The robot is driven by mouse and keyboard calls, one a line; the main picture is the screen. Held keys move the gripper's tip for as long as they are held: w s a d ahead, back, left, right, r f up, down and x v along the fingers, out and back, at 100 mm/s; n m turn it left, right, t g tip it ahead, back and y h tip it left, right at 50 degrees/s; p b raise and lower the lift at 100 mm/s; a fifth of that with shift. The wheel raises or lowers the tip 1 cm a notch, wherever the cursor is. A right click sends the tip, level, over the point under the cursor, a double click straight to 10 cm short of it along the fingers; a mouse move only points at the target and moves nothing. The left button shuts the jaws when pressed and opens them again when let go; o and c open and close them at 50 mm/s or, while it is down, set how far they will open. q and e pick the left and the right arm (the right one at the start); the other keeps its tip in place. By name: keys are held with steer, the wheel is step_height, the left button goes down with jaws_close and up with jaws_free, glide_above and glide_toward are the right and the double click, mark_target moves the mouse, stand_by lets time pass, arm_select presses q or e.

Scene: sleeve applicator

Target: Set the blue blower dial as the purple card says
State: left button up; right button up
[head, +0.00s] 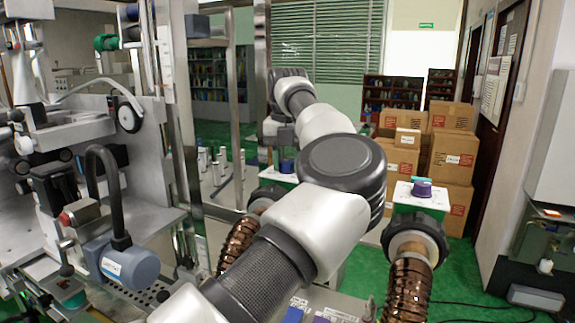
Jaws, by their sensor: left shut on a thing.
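The blue blower dial (287,167) sits on top of a white and green blower box, left of my forearm. My left arm reaches across the middle, and its gripper (279,156) points down at the blue dial. The gripper is shut on the dial, but its fingers are small and partly hidden here. The dial's pointer and marks cannot be read. A purple card (320,319) shows only in part at the bottom edge, beside a blue card (293,314); their writing cannot be read. My right gripper is not in view.
A second blower with a purple dial (422,187) stands to the right, above a brown ribbed hose (409,290). A metal machine with a blue-grey motor (122,264) fills the left. Cardboard boxes (446,165) are stacked behind. Green floor is open at lower right, with cables.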

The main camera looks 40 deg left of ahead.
mark_target(287, 161)
arm_select(q)
steer(key=shift+r+m+b, duration=0.1)
steer(key=shift+m+b, duration=0.2)
steer(key=shift+m, duration=0.9)
steer(key=o, duration=0.9)
step_height(287, 161, up, 11)
steer(key=shift+f+p, duration=0.1)
steer(key=shift+p, duration=0.6)
steer(key=shift+f, duration=0.15)
